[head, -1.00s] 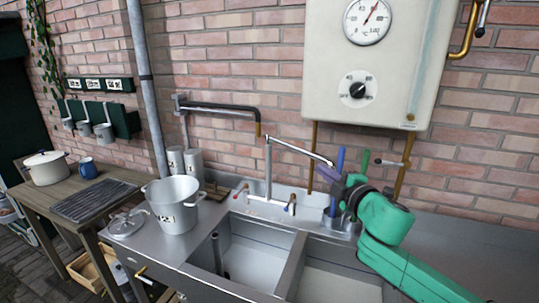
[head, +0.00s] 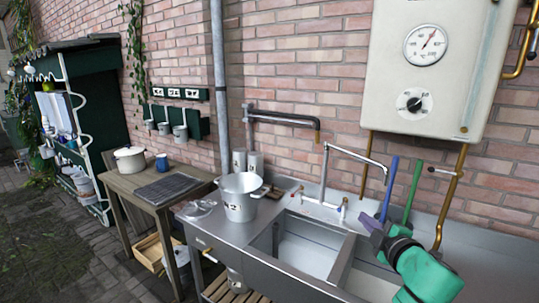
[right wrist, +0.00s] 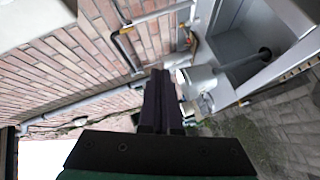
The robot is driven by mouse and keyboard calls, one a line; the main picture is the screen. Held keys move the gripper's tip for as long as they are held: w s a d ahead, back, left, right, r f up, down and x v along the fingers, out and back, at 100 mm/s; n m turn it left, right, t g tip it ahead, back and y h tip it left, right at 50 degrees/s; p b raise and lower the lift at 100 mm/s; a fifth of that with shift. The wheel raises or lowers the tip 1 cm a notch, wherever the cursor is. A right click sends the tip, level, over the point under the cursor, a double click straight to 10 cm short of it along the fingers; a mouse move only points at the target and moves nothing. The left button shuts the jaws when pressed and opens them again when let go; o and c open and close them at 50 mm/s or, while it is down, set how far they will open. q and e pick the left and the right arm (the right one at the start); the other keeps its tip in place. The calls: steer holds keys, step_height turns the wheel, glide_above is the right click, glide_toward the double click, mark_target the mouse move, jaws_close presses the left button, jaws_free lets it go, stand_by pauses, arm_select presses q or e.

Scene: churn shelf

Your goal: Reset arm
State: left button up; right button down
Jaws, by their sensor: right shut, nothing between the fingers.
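My right gripper (head: 373,227) is in the lower right of the head view, in front of the metal counter by the sink. Its dark purple fingers are together and empty, and its green arm comes in from the bottom right. In the right wrist view its closed fingers (right wrist: 160,100) stand in the middle of the picture. My left gripper is not in view.
A double sink (head: 308,246) lies left of my right gripper, with a tap (head: 352,155) over it. Blue and green rods (head: 413,190) stand just behind the gripper. A metal pot (head: 239,198) stands on the counter left. A wooden table (head: 140,183) is further left.

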steer(key=s+a+f+m+g+h, duration=0.1)
steer(key=s+f+m+g, duration=0.25)
steer(key=s+f, duration=0.4)
steer(key=s+a+f+m+g+h, duration=0.1)
steer(key=s+f+m+g, duration=0.3)
steer(key=f, duration=0.7)
steer(key=s+f+m+g, duration=0.2)
steer(key=s+f+m, duration=0.15)
steer(key=s, duration=0.55)
steer(key=s+f+m+g, duration=0.25)
steer(key=s+f, duration=0.25)
steer(key=s, duration=0.3)
step_height(320, 180, down, 21)
steer(key=s+g, duration=0.1)
steer(key=g, duration=0.1)
steer(key=s+d+f, duration=0.2)
steer(key=s+f, duration=0.6)
steer(key=s, duration=0.1)
steer(key=s+d+f+g, duration=0.1)
steer(key=s+f, duration=0.7)
steer(key=s, duration=0.1)
steer(key=shift+d+n, duration=0.35)
steer(key=shift+n, duration=0.1)
